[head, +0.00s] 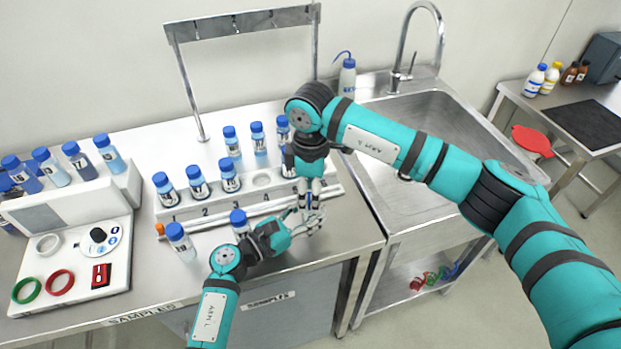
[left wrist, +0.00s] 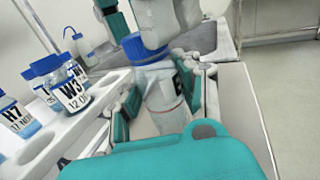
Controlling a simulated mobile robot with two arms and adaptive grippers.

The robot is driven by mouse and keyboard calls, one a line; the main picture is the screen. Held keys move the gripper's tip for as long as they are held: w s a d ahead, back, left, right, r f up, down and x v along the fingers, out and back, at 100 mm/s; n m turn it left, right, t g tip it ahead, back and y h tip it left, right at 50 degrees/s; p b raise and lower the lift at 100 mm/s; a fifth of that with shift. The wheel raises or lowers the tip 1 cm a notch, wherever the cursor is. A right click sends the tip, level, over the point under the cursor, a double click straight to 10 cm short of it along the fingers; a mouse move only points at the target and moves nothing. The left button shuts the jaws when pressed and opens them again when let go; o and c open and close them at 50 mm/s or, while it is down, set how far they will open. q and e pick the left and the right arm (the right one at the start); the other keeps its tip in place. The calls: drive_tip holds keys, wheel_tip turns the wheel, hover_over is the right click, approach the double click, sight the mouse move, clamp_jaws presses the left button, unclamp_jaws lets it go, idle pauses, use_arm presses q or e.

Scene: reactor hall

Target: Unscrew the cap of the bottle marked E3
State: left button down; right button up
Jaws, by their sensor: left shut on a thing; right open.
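The bottle (left wrist: 163,97) is clear with a blue cap (left wrist: 140,48) and a label that starts with what looks like an E; the rest is hidden. My left gripper (head: 306,222) is shut on its body, at the front right of the sample rack. The bottle looks upright or slightly tilted. My right gripper (head: 312,194) points down right above the left one. In the left wrist view its grey fingers (left wrist: 160,22) are at the cap and partly cover it. It is open; I cannot tell whether it touches the cap. In the head view the grippers mostly hide the bottle.
The white rack (head: 262,181) holds several blue-capped bottles beside my grippers. Two loose bottles (head: 181,241) stand in front of it. A device with coloured rings (head: 60,281) is at left. A sink (head: 425,130) and wash bottle (head: 347,77) are behind right.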

drive_tip(key=shift+f, duration=0.45)
drive_tip(key=shift+c, duration=0.3)
